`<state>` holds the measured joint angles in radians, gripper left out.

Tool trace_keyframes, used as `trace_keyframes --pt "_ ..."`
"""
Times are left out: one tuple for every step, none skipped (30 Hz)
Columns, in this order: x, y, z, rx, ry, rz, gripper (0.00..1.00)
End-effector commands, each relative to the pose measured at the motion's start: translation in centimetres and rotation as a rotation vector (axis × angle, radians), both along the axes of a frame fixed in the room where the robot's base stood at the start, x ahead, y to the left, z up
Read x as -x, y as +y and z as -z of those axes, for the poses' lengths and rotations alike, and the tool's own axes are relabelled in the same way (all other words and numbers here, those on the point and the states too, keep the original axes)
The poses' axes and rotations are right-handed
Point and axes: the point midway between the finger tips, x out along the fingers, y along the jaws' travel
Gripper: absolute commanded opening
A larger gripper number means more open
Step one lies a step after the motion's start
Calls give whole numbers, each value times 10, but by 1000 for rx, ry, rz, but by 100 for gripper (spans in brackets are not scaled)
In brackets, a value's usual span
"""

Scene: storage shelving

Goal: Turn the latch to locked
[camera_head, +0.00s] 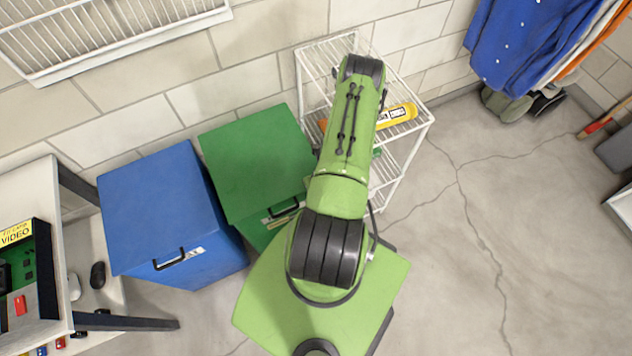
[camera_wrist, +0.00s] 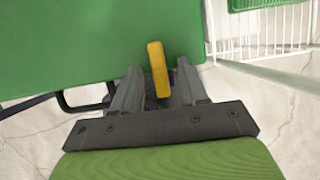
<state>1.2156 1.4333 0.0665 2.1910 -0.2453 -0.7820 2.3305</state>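A yellow latch (camera_wrist: 158,68) shows in the wrist view as a short bar at the front edge of the green box (camera_wrist: 80,40). It points nearly straight up and down in the picture, tilted slightly. My gripper (camera_wrist: 159,72) is open, with one finger on each side of the latch and a visible gap on both sides. I cannot tell the depth between the fingertips and the latch. In the head view the green box (camera_head: 252,155) stands left of my arm. My gripper and the latch are hidden there behind my arm.
A blue box (camera_head: 160,205) stands left of the green one. A white wire rack (camera_head: 405,150) holding a yellow item (camera_head: 397,117) stands behind my arm. A desk (camera_head: 35,180) is at the left. Hanging clothes (camera_head: 530,40) are at upper right. The right floor is mostly clear.

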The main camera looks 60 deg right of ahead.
Motion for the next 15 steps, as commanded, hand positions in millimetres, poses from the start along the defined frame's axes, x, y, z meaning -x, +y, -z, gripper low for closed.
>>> trace_keyframes --pt "0 0 0 0 1 -1 43" --pt "0 0 0 0 1 -1 43" --pt "0 0 0 0 1 -1 43" --pt "0 0 0 0 1 -1 43" --pt "0 0 0 0 1 -1 43" --pt "0 0 -1 0 1 -1 43" --pt "1 1 -2 0 1 -1 43" --pt "2 1 -4 0 1 -1 43" --pt "3 2 -9 0 1 -1 43" --pt "5 3 -14 -1 1 0 43" --pt "7 4 -21 0 1 1 43" --pt "11 6 -30 -1 2 1 43" --pt "13 7 -39 -1 0 2 43" --pt "16 9 -47 -1 2 1 43" --pt "20 11 -58 0 1 4 43"
